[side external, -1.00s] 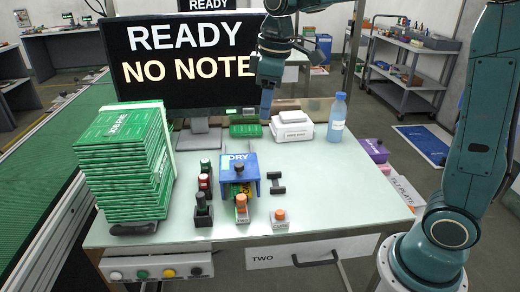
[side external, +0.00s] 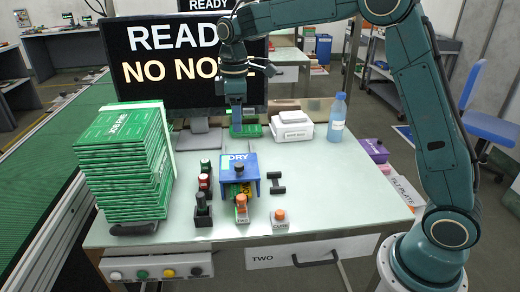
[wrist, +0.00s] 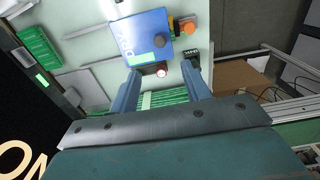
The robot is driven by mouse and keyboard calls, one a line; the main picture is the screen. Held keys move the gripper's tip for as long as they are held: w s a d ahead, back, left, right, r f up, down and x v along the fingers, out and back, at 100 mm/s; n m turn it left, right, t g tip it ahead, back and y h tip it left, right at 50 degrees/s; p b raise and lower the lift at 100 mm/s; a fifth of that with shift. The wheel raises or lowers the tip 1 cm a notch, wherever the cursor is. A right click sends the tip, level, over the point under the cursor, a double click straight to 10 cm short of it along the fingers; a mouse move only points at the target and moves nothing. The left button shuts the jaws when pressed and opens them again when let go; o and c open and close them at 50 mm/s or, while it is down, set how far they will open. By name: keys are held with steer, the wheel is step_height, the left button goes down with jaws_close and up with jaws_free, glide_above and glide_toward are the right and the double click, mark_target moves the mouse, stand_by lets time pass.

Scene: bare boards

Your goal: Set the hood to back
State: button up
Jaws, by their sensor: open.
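The blue hood (side external: 240,162), marked DRY, stands on the pale bench in the middle, with a dark round knob (side external: 239,169) on it. Below it in the side view is an orange-topped piece (side external: 241,204). My gripper (side external: 237,128) is open and empty, behind and above the hood, in front of the monitor. In the wrist view the hood (wrist: 145,36) lies beyond the fingertips of my gripper (wrist: 161,74), with its knob (wrist: 160,40) at its right part. What is under the hood is partly hidden.
A tall stack of green pads (side external: 122,170) stands left. Dark holders with red and black tops (side external: 203,190) are close left of the hood. A black bracket (side external: 276,183) lies right. A blue bottle (side external: 337,117) and white boxes (side external: 291,127) stand behind.

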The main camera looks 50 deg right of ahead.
mark_target(239, 165)
step_height(239, 165, down, 14)
steer(key=shift+r, duration=0.2)
stand_by(0.5)
steer(key=shift+c, duration=0.2)
jaws_close()
